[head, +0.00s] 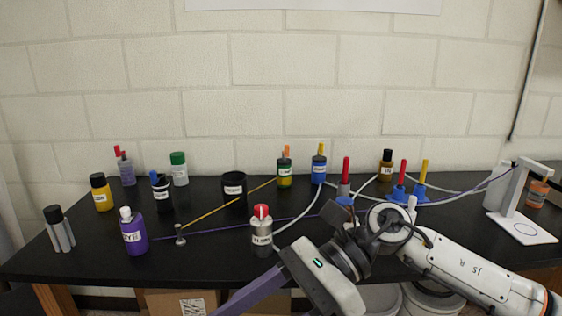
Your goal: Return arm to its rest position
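My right arm (470,280) comes in from the lower right and reaches in front of the black table. Its gripper (248,292) is at the bottom centre, pointing down and left, with a purple finger running towards the lower edge. The fingertips are cut off or hidden, so I cannot tell whether it is open or shut. No held object shows. My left arm and gripper are not in view.
The black table (85,262) carries several bottles, including a purple one (134,236) and a red-capped grey one (262,236) close to the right gripper. Thin tubes cross the tabletop. A white stand (525,228) is at right. Cardboard boxes (180,302) sit below.

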